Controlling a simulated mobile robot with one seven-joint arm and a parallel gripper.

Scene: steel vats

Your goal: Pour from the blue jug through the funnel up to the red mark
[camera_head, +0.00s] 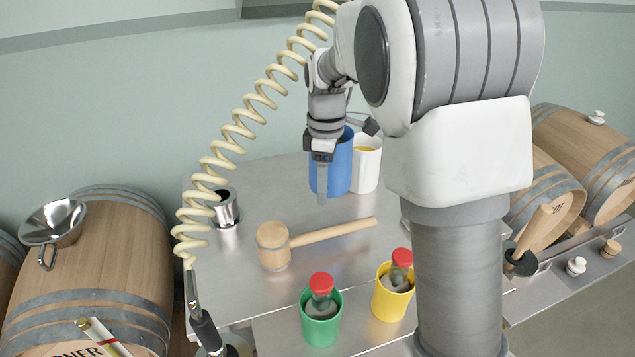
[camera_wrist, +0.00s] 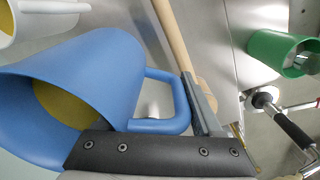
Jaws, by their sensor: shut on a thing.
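The blue jug (camera_head: 341,165) is upright at the back of the steel table, and I cannot tell if its base touches the table. My gripper (camera_head: 322,185) is shut on its handle. In the wrist view the handle (camera_wrist: 165,126) lies at the gripper's fingers (camera_wrist: 197,125), and yellow liquid shows inside the jug (camera_wrist: 90,75). The steel funnel (camera_head: 55,222) sits on top of the left barrel (camera_head: 95,250), far left of my gripper. A pale tube with a red mark (camera_head: 112,345) shows on that barrel's front, cut by the bottom edge; its level is unclear.
A white jug (camera_head: 367,165) with yellow contents stands close right of the blue jug. A wooden mallet (camera_head: 325,235), a steel cup (camera_head: 226,208), and green (camera_head: 321,322) and yellow (camera_head: 390,298) cups with red-capped bottles are nearby. A coiled hose (camera_head: 232,130) hangs between jug and funnel.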

